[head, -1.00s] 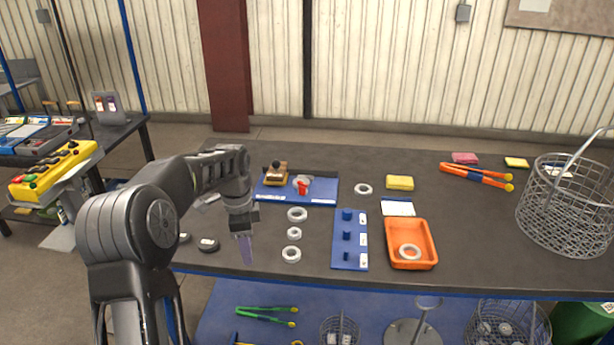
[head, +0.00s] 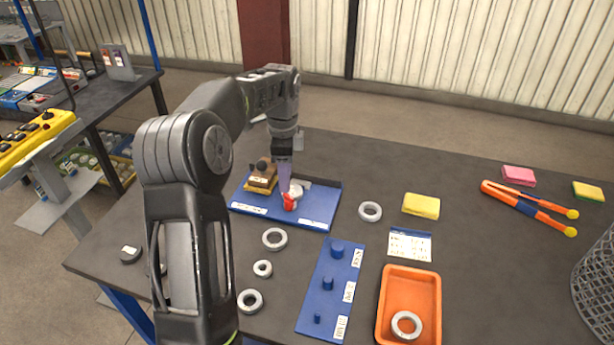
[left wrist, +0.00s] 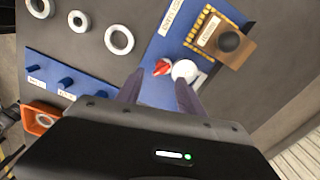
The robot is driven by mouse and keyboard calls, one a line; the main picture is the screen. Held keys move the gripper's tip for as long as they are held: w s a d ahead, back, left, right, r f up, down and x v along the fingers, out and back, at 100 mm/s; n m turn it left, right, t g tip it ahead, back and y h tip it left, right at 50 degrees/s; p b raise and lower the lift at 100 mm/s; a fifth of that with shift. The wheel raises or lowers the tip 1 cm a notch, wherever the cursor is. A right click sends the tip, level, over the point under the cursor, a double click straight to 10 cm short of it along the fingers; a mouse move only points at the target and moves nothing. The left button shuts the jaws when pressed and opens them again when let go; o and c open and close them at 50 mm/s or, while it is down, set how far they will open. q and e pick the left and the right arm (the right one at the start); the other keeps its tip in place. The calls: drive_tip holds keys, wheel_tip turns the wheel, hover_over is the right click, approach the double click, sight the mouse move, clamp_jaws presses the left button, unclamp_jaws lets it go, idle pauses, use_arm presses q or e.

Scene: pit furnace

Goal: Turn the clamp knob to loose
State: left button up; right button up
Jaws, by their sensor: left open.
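The clamp knob is red (head: 289,202) and sits on a blue base plate (head: 318,207), beside a white round part (head: 296,190). In the left wrist view the red knob (left wrist: 161,67) and the white part (left wrist: 185,70) lie just beyond my fingertips. My left gripper (head: 285,186) points down right at the knob in the head view, hiding part of it; I cannot tell whether it touches. In the left wrist view its two fingers (left wrist: 157,86) are apart with nothing between them. My right gripper is not in view.
A wooden block with a dark ball knob (head: 263,174) stands on the plate's left. Metal rings (head: 274,239) lie in front. A blue peg board (head: 331,288), orange tray (head: 409,279), yellow sponge (head: 421,206) and orange tongs (head: 529,206) are to the right. Bare tabletop lies behind the plate.

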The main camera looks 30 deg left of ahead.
sight(288, 196)
use_arm(q)
drive_tip(key=shift+w, duration=0.45)
drive_tip(key=shift+s+r, duration=0.1)
drive_tip(key=shift+s, duration=0.15)
drive_tip(key=shift+w+f+p, duration=0.1)
drive_tip(key=shift+f+p, duration=0.5)
drive_tip(key=shift+f, duration=3.4)
drive_tip(key=shift+c, duration=0.2)
clamp_jaws()
